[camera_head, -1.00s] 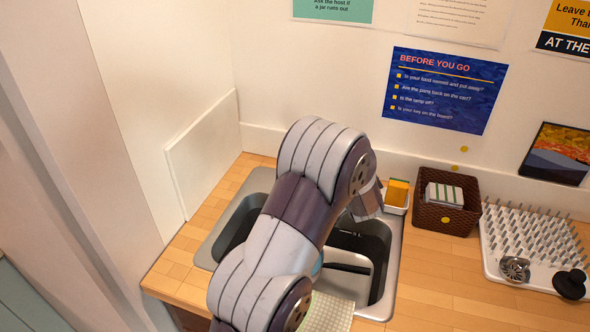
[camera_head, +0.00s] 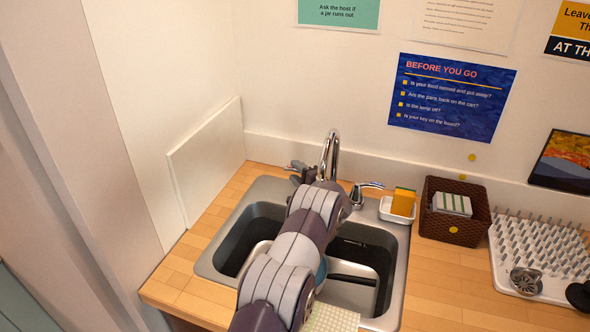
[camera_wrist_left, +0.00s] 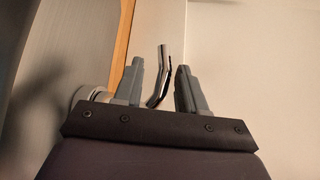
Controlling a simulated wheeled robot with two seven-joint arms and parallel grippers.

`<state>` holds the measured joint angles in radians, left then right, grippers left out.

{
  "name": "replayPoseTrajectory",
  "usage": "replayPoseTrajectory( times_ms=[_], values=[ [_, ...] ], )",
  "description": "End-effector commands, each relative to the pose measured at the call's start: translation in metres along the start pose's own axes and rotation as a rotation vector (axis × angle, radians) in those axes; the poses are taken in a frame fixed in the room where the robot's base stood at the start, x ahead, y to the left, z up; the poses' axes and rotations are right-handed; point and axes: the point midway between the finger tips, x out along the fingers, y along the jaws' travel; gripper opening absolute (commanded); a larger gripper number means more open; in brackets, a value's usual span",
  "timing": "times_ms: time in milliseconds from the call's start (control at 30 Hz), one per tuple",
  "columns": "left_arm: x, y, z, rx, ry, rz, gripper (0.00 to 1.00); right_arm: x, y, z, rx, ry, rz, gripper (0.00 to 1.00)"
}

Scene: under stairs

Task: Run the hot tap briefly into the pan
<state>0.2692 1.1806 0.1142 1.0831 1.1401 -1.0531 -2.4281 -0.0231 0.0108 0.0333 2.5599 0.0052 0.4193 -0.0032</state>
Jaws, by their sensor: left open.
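The chrome tap spout (camera_head: 331,152) rises behind the double sink (camera_head: 214,258). A chrome lever (camera_head: 366,190) stands right of the spout. My left gripper (camera_head: 300,172) is just left of the spout, at the back of the sink. In the left wrist view its two fingers are open, and a bent chrome lever (camera_wrist_left: 161,76) shows between them, apart from both. I cannot tell how near it is. My arm covers the middle of the sink. A dark pan handle (camera_head: 352,281) shows over the right basin; most of the pan is hidden. No water is visible.
A dish with a yellow-orange sponge (camera_head: 403,201), a brown basket (camera_head: 453,211) and a white drying rack (camera_head: 540,255) stand right of the sink. A pale cloth (camera_head: 331,318) hangs at the front. The wall and a white panel (camera_head: 207,160) bound the left.

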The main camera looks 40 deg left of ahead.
Motion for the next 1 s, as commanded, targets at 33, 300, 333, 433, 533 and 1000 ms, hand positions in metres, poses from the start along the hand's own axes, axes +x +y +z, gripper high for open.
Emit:
replayPoseTrajectory(
  times_ms=[33,300,333,433,533,1000],
  values=[
    [0.005,0.000,0.000,-0.002,0.000,-0.001,0.40,-0.001,0.000,0.000,0.000,0.000,0.000,0.00],
    [0.017,0.000,0.000,-0.001,0.001,-0.001,0.40,-0.002,0.000,0.000,0.000,0.000,0.000,0.00],
    [0.017,0.000,0.000,-0.001,0.001,-0.001,0.40,-0.002,0.000,0.000,0.000,0.000,0.000,0.00],
    [0.017,0.000,0.000,-0.001,0.001,-0.001,0.40,-0.002,0.000,0.000,0.000,0.000,0.000,0.00],
    [0.016,0.000,0.000,-0.001,0.001,-0.001,0.14,-0.002,0.000,0.000,0.000,0.000,0.000,0.00],
    [0.019,-0.001,-0.003,0.010,0.104,-0.018,0.00,-0.005,0.000,-0.001,0.000,0.000,0.000,0.00]
  ],
)
